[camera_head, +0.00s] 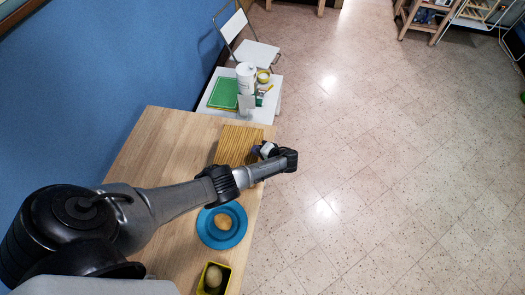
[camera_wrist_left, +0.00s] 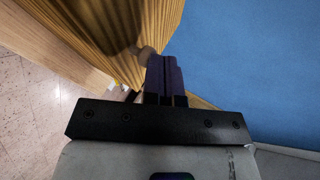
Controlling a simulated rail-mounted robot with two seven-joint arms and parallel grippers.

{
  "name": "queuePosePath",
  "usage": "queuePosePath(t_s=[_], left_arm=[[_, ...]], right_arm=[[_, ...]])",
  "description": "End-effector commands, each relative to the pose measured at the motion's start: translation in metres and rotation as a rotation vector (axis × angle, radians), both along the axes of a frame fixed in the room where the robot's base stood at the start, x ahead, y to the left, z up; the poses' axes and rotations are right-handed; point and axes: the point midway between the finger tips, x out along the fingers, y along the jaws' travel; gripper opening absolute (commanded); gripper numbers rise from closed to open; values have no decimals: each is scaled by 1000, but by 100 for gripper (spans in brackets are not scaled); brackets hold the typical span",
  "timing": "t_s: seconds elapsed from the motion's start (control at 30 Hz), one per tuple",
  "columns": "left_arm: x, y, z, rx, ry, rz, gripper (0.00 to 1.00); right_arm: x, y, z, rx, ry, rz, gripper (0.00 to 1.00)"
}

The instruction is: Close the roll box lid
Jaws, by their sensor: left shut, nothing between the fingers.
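The roll box (camera_head: 236,146) is a wooden box with a ribbed, slatted surface at the far end of the wooden table. In the left wrist view its ribbed lid (camera_wrist_left: 100,30) fills the upper left, with a small round knob (camera_wrist_left: 143,52) on it. My left gripper (camera_head: 256,150) is at the right side of the box in the head view. Its dark fingers (camera_wrist_left: 163,62) are shut together and empty, close to the knob. I cannot tell whether they touch it, nor how far the lid is rolled. My right gripper is not in view.
On the wooden table (camera_head: 160,150), a blue plate (camera_head: 207,232) with a round item lies nearer than the box, and a yellow container (camera_head: 226,272) stands at the near edge. A white side table (camera_head: 271,100) with several items stands beyond. A blue wall is on the left.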

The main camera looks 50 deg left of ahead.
Motion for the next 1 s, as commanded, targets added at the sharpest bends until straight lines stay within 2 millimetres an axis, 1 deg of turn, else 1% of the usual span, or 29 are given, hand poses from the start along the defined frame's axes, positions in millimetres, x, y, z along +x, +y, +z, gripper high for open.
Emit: queuePosePath(t_s=[0.03,0.1,0.27,0.37,0.47,0.7,0.73,0.8,1.0], left_arm=[[-1,1,-4,1,1,3,0],[-1,1,-1,0,0,3,0],[-1,1,-1,-1,0,2,0],[-1,1,4,-1,0,2,0],[-1,0,14,-1,0,2,0],[-1,-2,50,0,1,3,0],[2,-12,43,-4,-1,0,0],[6,-27,48,-4,-2,0,0],[15,-60,61,-2,-1,0,0]], right_arm=[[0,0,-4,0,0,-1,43],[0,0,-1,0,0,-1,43],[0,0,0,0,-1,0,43],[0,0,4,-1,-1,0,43],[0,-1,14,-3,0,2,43],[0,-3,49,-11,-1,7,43],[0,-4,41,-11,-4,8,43],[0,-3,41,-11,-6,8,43],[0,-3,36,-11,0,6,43]])
